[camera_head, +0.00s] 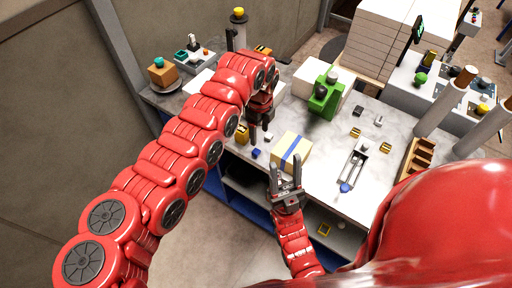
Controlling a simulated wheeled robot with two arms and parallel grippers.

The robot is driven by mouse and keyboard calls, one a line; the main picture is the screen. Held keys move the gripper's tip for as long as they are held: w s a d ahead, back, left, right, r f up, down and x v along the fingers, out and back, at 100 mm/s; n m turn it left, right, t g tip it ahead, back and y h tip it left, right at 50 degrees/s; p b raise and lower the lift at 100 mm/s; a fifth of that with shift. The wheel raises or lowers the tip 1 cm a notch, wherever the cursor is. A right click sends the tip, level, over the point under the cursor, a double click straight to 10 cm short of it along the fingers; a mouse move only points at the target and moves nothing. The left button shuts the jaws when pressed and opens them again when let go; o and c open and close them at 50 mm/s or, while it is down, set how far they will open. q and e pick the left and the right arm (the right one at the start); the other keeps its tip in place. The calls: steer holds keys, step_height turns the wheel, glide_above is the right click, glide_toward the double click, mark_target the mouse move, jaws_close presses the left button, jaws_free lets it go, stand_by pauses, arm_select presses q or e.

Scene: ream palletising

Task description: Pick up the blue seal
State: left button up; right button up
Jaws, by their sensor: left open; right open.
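A small blue piece (255,153), perhaps the blue seal, lies near the front edge of the grey worktop. A second blue piece (345,187) sits at the near end of a metal fixture (352,167); I cannot tell for sure which is the seal. My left gripper (260,137) points down just above the first blue piece, open, with no object seen between its fingers. My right gripper (286,170) is open at the front edge, its fingers pointing up the picture at a cream box with a blue band (291,150). I cannot tell whether they touch it.
A green device (325,95) stands at the middle of the worktop (322,146). White stacked reams (382,40) rise behind it. A wooden rack (418,160) is at right. Small yellow pieces (355,132) lie near the fixture. An orange box (163,72) stands at far left.

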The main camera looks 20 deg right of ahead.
mark_target(257, 152)
arm_select(q)
step_height(257, 152, down, 4)
steer(key=shift+r+p, duration=0.1)
steer(key=shift+p, duration=0.35)
steer(key=f, duration=0.1)
steer(key=f+p, duration=0.2)
steer(key=f, duration=0.1)
steer(key=shift+s+a, duration=0.15)
steer(key=shift+a, duration=0.1)
steer(key=shift+f, duration=0.8)
jaws_close()
